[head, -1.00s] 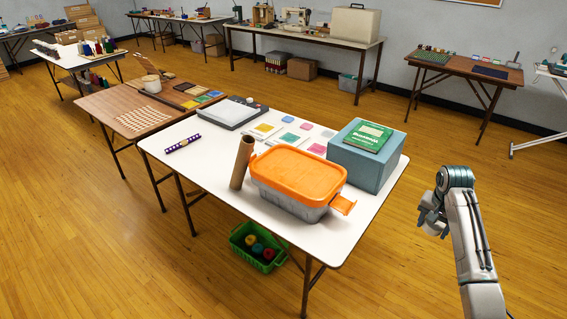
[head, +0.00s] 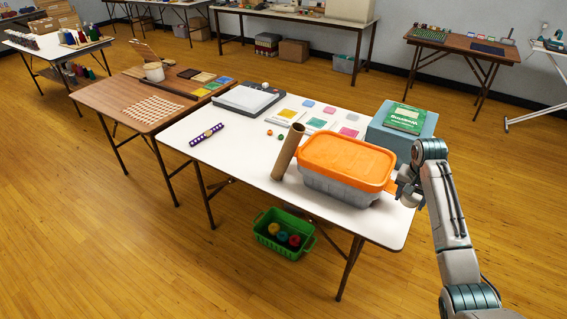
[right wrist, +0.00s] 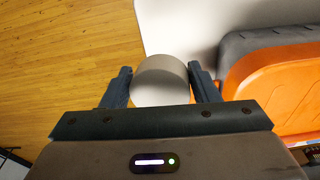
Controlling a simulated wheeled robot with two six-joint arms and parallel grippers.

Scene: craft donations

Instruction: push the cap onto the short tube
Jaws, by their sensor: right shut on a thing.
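My right gripper (head: 404,192) is at the right end of that box, well apart from the tube. In the right wrist view, my right gripper (right wrist: 160,88) is shut on a pale grey round piece (right wrist: 160,78), which looks like the cap. The fingers are on its two sides. In the head view I cannot make the piece out clearly against the gripper. My left gripper is not in view.
The grey box with the orange lid (head: 347,160) stands between my right gripper and the tube. A blue box (head: 420,140) with a green book (head: 405,118) is behind.

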